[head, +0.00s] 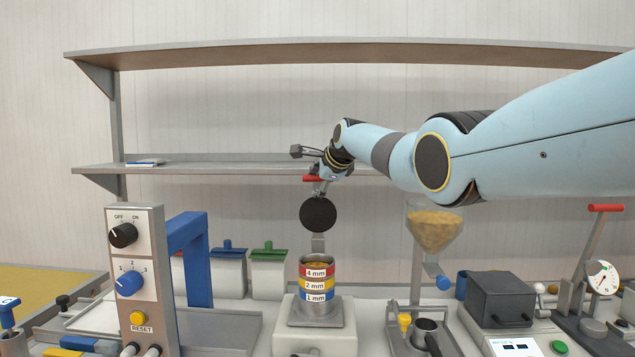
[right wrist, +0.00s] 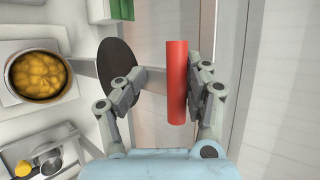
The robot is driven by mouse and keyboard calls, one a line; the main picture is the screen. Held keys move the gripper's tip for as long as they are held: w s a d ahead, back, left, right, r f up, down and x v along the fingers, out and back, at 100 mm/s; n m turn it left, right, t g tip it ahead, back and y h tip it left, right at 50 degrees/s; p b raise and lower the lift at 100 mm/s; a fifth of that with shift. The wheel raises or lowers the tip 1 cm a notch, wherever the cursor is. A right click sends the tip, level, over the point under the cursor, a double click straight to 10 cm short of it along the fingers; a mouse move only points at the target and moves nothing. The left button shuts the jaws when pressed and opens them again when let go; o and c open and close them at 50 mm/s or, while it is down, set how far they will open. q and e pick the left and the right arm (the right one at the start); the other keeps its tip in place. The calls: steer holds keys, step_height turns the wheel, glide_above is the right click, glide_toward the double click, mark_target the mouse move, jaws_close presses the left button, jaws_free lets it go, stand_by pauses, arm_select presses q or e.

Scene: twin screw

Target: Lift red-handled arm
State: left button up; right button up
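The red handle (head: 312,178) tops a raised metal arm with a round black disc (head: 318,215), above and behind a sieve stack (head: 317,285). The stack has red, yellow and blue bands marked 4 mm, 2 mm and 1 mm. In the right wrist view the red handle (right wrist: 177,70) lies between the fingers of my right gripper (right wrist: 170,88). It is close to the right finger and clear of the left one, so the gripper is open around it. The gripper (head: 325,172) looks small in the head view. My left gripper is out of view.
Shelves (head: 350,50) run along the wall behind. A control box (head: 135,280) stands left of the stack. A funnel (head: 434,228) of yellow grains is to the right. Another red-handled lever (head: 605,208) stands at the far right.

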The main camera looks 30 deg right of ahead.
steer(key=shift+s+f, duration=0.15)
steer(key=shift+f, duration=0.3)
